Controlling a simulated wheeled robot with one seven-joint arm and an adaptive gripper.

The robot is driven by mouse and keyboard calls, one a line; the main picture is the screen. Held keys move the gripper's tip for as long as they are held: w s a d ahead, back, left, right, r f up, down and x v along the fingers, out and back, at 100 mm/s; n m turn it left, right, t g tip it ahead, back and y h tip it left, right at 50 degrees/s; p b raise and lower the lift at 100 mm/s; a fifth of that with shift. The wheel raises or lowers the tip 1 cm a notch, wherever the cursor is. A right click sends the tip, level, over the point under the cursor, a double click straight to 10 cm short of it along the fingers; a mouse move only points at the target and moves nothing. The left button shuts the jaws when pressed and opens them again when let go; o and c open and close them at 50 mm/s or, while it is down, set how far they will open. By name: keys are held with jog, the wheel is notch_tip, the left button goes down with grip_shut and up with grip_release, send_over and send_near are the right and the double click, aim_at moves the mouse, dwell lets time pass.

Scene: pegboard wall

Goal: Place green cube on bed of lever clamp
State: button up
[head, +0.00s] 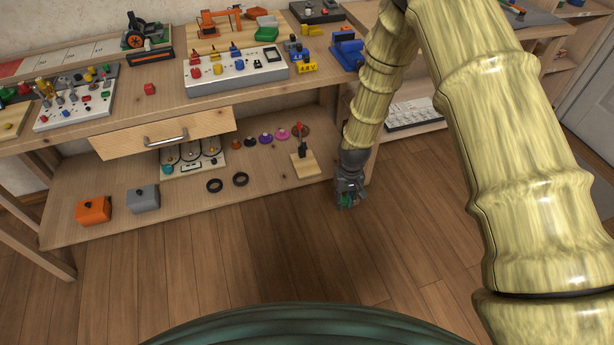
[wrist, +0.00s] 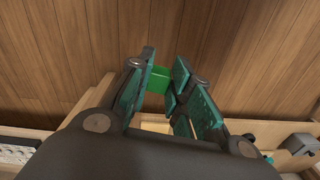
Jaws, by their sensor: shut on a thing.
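The green cube (wrist: 156,80) is held between the finger pads of my gripper (wrist: 164,70) in the wrist view. In the head view the cube (head: 346,201) is a small green patch inside my gripper (head: 348,198), which hangs in front of the lower shelf's right end, over the floor. What looks like the lever clamp (head: 304,164) stands on the lower shelf: a pale wooden base with a dark upright and a red-tipped lever. My gripper is to its right and a little lower in the picture, apart from it.
The lower shelf (head: 260,193) also holds an orange box (head: 94,210), a grey box (head: 143,198), two black rings and several coloured discs. A drawer (head: 165,133) sticks out above its left part. The tabletop above is crowded. The wood floor (head: 270,260) in front is clear.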

jog(key=w+a+f+n+b, duration=0.2)
jog(key=w+a+f+b, duration=0.4)
jog(key=w+f+b, duration=0.9)
notch_tip(320, 180, up, 4)
jog(key=b, duration=1.2)
send_over(306, 166)
jog(key=s, duration=0.1)
jog(key=shift+s+d, duration=0.2)
jog(key=shift+d, duration=0.1)
jog(key=shift+w+a, duration=0.2)
jog(key=shift+w, duration=0.5)
notch_tip(306, 166, down, 3)
jog(key=b, duration=0.3)
jog(key=shift+f, duration=0.2)
jog(key=o, duration=0.7)
